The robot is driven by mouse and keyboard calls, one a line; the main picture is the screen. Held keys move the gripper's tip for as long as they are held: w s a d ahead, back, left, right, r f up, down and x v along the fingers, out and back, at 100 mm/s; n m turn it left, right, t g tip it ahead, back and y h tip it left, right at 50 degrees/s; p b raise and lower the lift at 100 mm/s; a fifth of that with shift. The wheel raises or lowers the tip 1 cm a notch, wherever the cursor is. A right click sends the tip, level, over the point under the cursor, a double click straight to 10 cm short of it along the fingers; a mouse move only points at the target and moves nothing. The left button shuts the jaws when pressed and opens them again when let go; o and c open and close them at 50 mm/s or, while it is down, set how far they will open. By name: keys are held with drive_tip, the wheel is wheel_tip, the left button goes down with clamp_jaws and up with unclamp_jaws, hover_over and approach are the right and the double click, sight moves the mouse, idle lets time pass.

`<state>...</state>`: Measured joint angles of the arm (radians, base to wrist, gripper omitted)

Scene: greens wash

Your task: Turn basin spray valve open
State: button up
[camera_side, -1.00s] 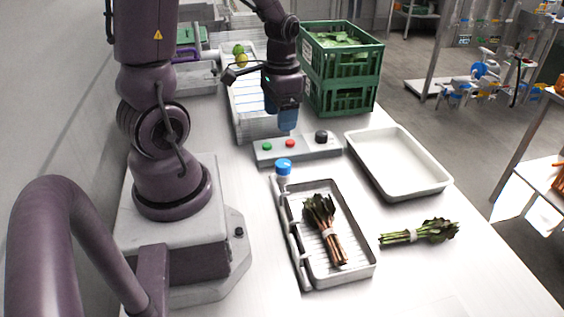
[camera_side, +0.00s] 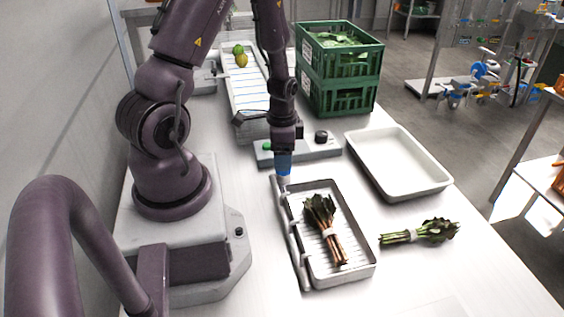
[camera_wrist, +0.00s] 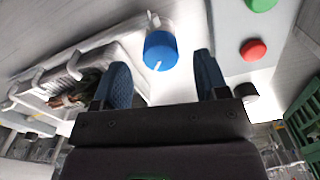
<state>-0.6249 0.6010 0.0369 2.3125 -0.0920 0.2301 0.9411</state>
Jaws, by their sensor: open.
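The spray valve is a blue knob (camera_wrist: 161,51) with a white pointer line, at the corner of the wash basin (camera_side: 357,274). In the wrist view it sits between and just beyond my two blue fingertips, with space on both sides. In the side view my gripper (camera_side: 283,168) points down over the valve's place and hides the knob. In the wrist view my gripper (camera_wrist: 164,80) is open and holds nothing. A tied bunch of greens with reddish stems (camera_side: 325,228) lies in the basin.
A control panel (camera_side: 322,152) with green, red and black buttons stands just behind my gripper. A white tray (camera_side: 396,163), a loose green bunch (camera_side: 420,232) and stacked green crates (camera_side: 340,98) are to the right. A spray pipe (camera_side: 292,240) runs along the basin's left side.

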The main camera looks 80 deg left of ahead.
drive_tip(key=shift+f, duration=1.55)
drive_tip(key=c, duration=0.9)
